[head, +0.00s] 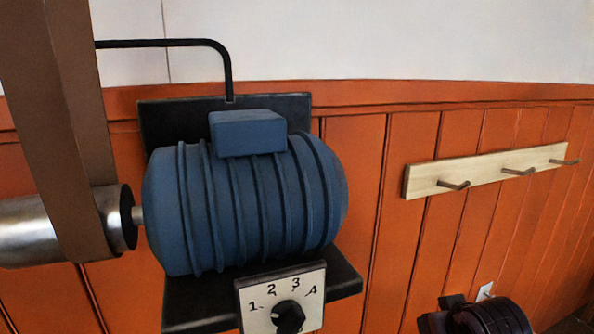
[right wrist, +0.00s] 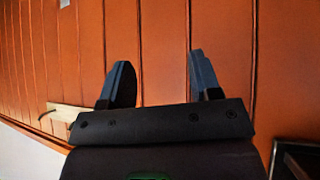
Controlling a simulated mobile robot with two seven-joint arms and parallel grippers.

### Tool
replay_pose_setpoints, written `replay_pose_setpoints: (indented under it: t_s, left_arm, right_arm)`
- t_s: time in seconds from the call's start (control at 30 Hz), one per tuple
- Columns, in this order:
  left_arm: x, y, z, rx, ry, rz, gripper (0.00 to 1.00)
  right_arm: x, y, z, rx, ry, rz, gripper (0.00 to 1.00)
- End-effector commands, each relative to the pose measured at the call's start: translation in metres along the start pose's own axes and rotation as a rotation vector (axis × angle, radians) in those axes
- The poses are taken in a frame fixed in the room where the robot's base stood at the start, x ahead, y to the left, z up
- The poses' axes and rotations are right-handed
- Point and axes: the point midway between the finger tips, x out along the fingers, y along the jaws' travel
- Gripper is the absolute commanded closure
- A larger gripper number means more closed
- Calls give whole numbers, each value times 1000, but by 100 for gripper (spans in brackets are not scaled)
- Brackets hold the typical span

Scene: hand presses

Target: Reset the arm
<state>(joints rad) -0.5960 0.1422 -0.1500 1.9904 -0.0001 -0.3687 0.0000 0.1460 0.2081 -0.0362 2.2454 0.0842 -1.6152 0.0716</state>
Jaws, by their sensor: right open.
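My right gripper (right wrist: 160,78) is open in the right wrist view, its two dark fingers apart with nothing between them. Orange wall panelling lies beyond the fingers. At the bottom right of the head view is a dark rounded shape (head: 478,316), cut off by the frame edge; it may be part of my right arm. My left gripper is not in view.
A blue motor (head: 245,195) on a black bracket has a numbered dial (head: 288,318) below it. A brown belt (head: 60,120) runs over a metal pulley (head: 35,230) at left. A wooden peg rail (head: 480,172) is on the orange wall (head: 350,200).

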Motion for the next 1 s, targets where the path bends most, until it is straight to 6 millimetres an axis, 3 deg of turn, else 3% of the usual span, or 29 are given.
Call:
replay_pose_setpoints:
  t_s: [0.03, 0.1, 0.27, 0.5, 0.7, 0.93, 1.0]
  left_arm:
    - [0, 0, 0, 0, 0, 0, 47]
    - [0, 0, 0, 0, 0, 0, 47]
    - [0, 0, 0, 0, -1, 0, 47]
    - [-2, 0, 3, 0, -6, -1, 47]
    - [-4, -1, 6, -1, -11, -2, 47]
    - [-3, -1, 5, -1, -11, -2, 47]
    - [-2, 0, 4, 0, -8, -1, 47]
  right_arm:
    - [1, -1, 26, 4, -36, -1, 42]
    - [1, -2, 55, 7, -77, 0, 42]
    - [-7, -4, 121, 17, -170, 2, 42]
    - [-32, -9, 207, 35, -300, 5, 42]
    - [-54, -13, 252, 49, -375, 7, 42]
    - [-77, -17, 290, 63, -443, 11, 42]
    - [-63, -17, 286, 58, -398, 11, 42]
